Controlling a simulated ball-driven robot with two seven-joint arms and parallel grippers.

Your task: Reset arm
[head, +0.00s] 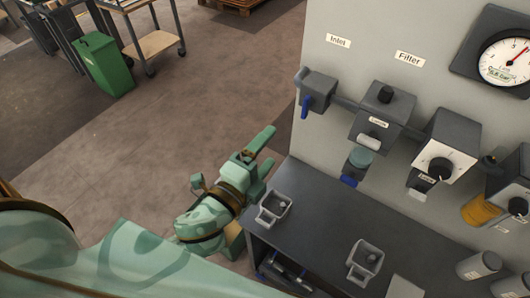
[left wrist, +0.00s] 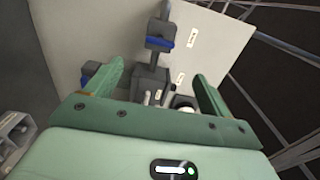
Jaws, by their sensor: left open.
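My left gripper (head: 262,160) is pale green with darker green fingers. In the head view it hangs beside the left edge of the dark bench (head: 322,222), in front of the grey panel (head: 335,75). In the left wrist view its two fingers (left wrist: 160,85) stand wide apart with nothing between them touching either one. Beyond them that view shows the panel (left wrist: 100,30) with a blue-handled valve (left wrist: 160,43) and dark fittings. My right gripper is in neither view.
The panel carries the inlet valve (head: 316,92), a filter block (head: 382,115), a dial box (head: 447,146) and a round gauge (head: 505,62). Grey holders (head: 273,206) (head: 365,262) sit on the bench. A green bin (head: 104,65) and a cart (head: 150,45) stand far left. The floor between is clear.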

